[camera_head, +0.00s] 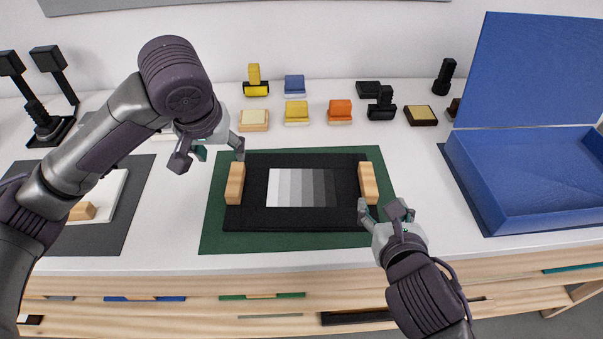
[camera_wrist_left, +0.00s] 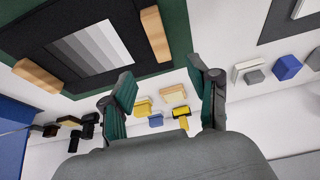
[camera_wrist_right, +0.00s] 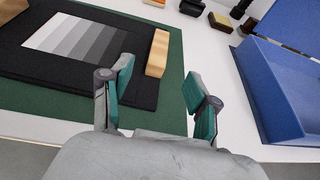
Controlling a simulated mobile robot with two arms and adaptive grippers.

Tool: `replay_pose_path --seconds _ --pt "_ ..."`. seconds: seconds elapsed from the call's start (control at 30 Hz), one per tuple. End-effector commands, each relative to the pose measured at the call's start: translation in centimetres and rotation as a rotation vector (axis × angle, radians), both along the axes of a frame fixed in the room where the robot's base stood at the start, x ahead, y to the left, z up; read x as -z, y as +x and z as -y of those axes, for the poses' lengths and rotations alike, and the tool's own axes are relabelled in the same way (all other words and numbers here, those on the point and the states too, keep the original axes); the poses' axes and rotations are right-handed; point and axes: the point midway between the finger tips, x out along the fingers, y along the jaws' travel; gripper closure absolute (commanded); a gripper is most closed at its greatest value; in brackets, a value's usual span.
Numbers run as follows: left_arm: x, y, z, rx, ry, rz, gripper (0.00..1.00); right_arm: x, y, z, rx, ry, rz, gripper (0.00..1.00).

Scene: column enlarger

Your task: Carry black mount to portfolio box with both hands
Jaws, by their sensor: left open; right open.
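The black mount (camera_head: 300,218) lies flat on a green mat (camera_head: 220,239), with a grey step-scale print in its middle and a wooden handle block at each side. The left block (camera_head: 235,184) and right block (camera_head: 368,183) stand upright. My left gripper (camera_head: 209,152) is open and empty, above and behind the left block. My right gripper (camera_head: 382,207) is open and empty, just in front of the right block, which also shows beyond its fingers in the right wrist view (camera_wrist_right: 157,53). The open blue portfolio box (camera_head: 530,222) stands at the right, lid raised.
Several small yellow, blue, orange and black items, such as the orange block (camera_head: 340,109), line the back of the table. A grey board with a white tray (camera_head: 110,200) lies at the left under my left arm. Bare white tabletop (camera_head: 428,190) separates the mat and box.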

Motion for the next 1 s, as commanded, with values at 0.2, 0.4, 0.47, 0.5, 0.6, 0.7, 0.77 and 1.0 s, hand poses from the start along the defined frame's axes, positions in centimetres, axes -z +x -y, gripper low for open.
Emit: replay_pose_path --seconds 0.2,0.4,0.47,0.5,0.6,0.7,0.77,1.0 --pt "0.0 0.0 0.0 0.0 0.0 0.0 0.4 0.0 0.0 0.0 -0.001 -0.002 0.0 0.4" --pt "0.8 0.3 0.0 0.0 0.0 -0.002 0.4 0.4 0.8 0.0 0.002 -0.002 -0.001 0.4" --pt "1.5 0.5 0.0 0.001 0.0 -0.004 0.4 0.6 1.5 0.0 0.003 -0.001 0.0 0.4" --pt "2.1 0.8 0.0 0.001 0.001 -0.004 0.4 0.9 2.0 0.0 0.003 -0.001 -0.002 0.4" --pt "3.9 1.5 -0.1 -0.001 0.001 -0.005 0.4 1.6 3.8 0.0 0.004 -0.002 -0.002 0.4" --pt "5.8 2.2 -0.1 0.0 0.001 -0.005 0.4 2.4 5.6 0.1 0.004 0.001 -0.001 0.4" --pt "6.8 2.7 0.0 0.0 0.001 -0.003 0.4 2.9 6.7 0.0 0.003 0.001 -0.002 0.4" --pt "10.7 4.3 0.0 0.001 0.0 -0.002 0.4 4.5 10.6 0.0 0.003 0.002 -0.003 0.4"
